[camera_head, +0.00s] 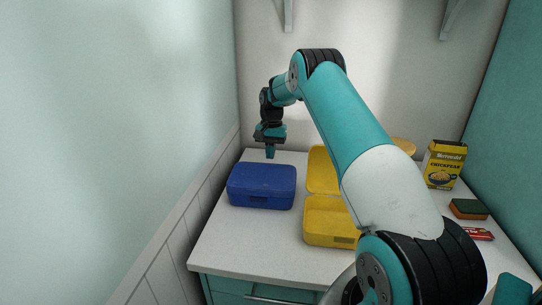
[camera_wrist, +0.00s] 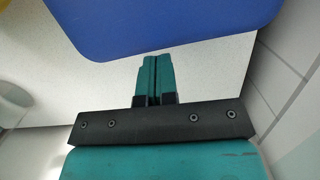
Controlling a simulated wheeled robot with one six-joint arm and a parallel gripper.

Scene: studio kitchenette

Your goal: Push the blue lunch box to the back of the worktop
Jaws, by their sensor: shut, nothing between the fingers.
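The blue lunch box (camera_head: 262,186) sits closed on the left part of the worktop (camera_head: 230,245), near the left wall. In the wrist view its blue surface (camera_wrist: 165,22) fills the top of the picture. My gripper (camera_head: 270,152) is shut and empty, pointing down at the far side of the box. In the wrist view the closed fingertips (camera_wrist: 155,60) show just short of the box's edge. I cannot tell whether they touch it.
An open yellow lunch box (camera_head: 330,222) stands right of the blue one, partly behind my arm. A yellow chickpea box (camera_head: 444,164), a sponge (camera_head: 468,209) and a red packet (camera_head: 478,234) are at the right. The worktop in front of the blue box is clear.

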